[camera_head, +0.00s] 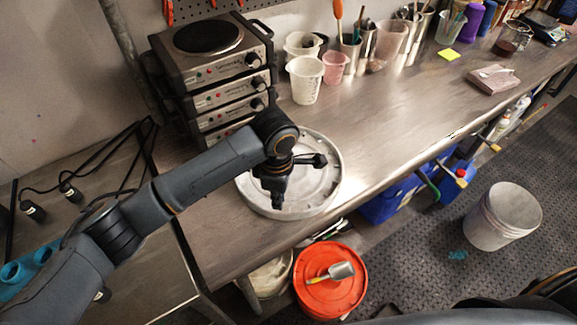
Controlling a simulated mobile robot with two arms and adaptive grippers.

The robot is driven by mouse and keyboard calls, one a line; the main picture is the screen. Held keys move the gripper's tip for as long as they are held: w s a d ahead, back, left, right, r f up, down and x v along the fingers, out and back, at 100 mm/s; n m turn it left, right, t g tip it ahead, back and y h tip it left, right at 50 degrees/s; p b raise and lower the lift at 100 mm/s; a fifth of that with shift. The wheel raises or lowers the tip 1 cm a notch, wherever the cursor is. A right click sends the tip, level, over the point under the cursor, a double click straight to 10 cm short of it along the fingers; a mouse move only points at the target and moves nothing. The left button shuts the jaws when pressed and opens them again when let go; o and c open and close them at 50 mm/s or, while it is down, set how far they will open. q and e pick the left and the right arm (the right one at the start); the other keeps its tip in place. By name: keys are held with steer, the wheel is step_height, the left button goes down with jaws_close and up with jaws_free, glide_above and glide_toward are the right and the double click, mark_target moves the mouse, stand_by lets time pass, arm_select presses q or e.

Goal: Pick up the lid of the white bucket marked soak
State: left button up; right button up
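A round, pale grey lid-like disc with a raised rim (326,194) lies on the workbench; no "soak" marking is legible on it. My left gripper (299,182) is above this disc, its fingers spread apart with nothing seen between them; I cannot tell whether it touches the disc. A white bucket (502,216) stands open on the floor at the right, with no readable marking. Another pale bucket (270,277) is partly hidden under the bench edge. My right gripper is not in view.
An orange-lidded bucket (345,292) with a scoop (337,272) on top stands below the bench. Stacked hot plates (219,75) stand behind my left arm. Beakers (306,80) and tool cups line the back. Blue containers (384,203) sit underneath.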

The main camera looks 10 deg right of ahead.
mark_target(278, 212)
arm_select(q)
steer(key=f, duration=0.2)
steer(key=f+p, duration=0.1)
steer(key=f, duration=0.1)
steer(key=shift+s+a+f+p, duration=0.1)
steer(key=shift+a+f+p, duration=0.1)
steer(key=shift+p, duration=0.1)
steer(key=shift+f, duration=0.35)
jaws_close()
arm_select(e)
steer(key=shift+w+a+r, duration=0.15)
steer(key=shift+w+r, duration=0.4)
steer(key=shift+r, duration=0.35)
arm_select(q)
steer(key=shift+d+r, duration=0.1)
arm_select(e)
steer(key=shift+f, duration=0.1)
